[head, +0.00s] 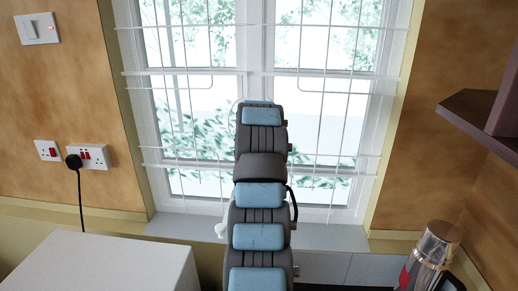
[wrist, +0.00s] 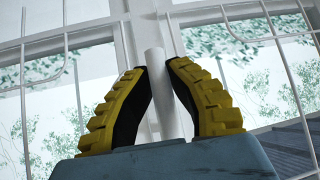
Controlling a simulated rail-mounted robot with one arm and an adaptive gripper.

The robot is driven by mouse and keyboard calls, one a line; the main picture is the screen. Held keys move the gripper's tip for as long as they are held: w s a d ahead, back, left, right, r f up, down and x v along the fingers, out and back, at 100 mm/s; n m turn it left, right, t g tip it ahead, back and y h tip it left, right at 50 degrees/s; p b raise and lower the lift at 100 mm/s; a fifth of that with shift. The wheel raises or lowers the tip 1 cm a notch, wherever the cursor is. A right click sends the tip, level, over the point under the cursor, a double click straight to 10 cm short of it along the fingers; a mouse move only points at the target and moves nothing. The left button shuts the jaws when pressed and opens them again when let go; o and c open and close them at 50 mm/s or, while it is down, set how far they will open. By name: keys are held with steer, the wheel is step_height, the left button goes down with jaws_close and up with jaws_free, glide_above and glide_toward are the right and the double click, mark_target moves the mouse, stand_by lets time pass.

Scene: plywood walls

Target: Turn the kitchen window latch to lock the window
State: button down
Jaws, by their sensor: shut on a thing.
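The kitchen window (head: 190,110) has a white frame, two panes and a white wire grille, and it fills the middle of the head view. Its white latch handle (wrist: 155,62) shows in the wrist view as a pale bar standing between my fingers. My gripper (wrist: 156,72) has yellow ribbed fingers with dark pads, shut on the handle. The handle's lower end and pivot are hidden behind my gripper. In the head view my arm covers the middle of the window, and my gripper and the latch are hidden behind it.
A sill (head: 320,236) runs below the window. A white box-like top (head: 105,265) stands at lower left, with a plugged socket (head: 92,156) above it. A steel flask (head: 432,252) stands at lower right. A dark shelf (head: 485,118) juts in at right. Grille wires lie close around my gripper.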

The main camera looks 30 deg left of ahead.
steer(key=shift+f, duration=0.15)
steer(key=c, duration=1)
jaws_free()
steer(key=shift+r, duration=0.2)
steer(key=v, duration=1.2)
steer(key=shift+s+a+f, duration=0.1)
steer(key=shift+s+a, duration=0.05)
